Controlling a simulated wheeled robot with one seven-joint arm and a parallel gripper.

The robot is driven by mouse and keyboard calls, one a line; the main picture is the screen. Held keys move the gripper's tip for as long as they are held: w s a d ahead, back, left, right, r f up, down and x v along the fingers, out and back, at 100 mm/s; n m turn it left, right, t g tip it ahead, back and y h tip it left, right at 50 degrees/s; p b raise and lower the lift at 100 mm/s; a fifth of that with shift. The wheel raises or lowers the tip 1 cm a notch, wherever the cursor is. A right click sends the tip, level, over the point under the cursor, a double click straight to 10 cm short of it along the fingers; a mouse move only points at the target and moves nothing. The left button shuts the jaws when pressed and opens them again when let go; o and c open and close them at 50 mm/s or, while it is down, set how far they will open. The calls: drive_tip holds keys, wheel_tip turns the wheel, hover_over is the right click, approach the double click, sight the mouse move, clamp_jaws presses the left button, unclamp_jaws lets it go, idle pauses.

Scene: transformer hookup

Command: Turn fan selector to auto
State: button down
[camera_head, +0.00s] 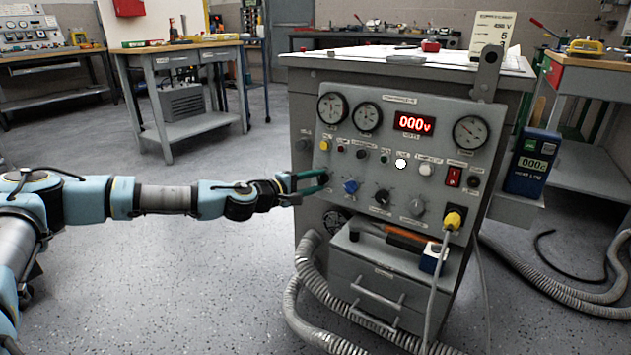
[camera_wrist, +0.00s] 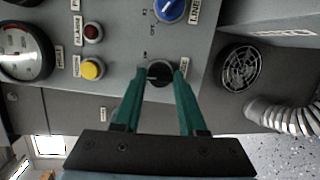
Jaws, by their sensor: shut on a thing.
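The grey control panel (camera_head: 345,165) carries meters, buttons and knobs. At its lower left, my gripper (camera_head: 324,181) reaches in from the left with its green fingers on a small black knob, which they largely hide in the head view. In the wrist view, this black knob, seemingly the fan selector (camera_wrist: 159,73), sits between the two fingertips, near the round fan grille (camera_wrist: 240,67). The fingers are closed on its sides. Small marks surround the knob, but they are too small to read, and I cannot tell which mark its pointer faces.
A blue knob (camera_head: 351,186) is right beside the held knob and also shows in the wrist view (camera_wrist: 170,8). A yellow button (camera_wrist: 92,69) and a red button (camera_wrist: 93,33) are nearby. A ribbed hose (camera_head: 308,262) runs down the cabinet's left side. Floor to the left is open.

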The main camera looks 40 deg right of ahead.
drive_tip(key=shift+m, duration=0.3)
drive_tip(key=shift+c, duration=2.3)
unclamp_jaws()
drive_tip(key=a+r+p, duration=0.1)
drive_tip(key=a, duration=0.9)
drive_tip(key=shift+a+r, duration=0.35)
drive_tip(key=shift+s, duration=0.1)
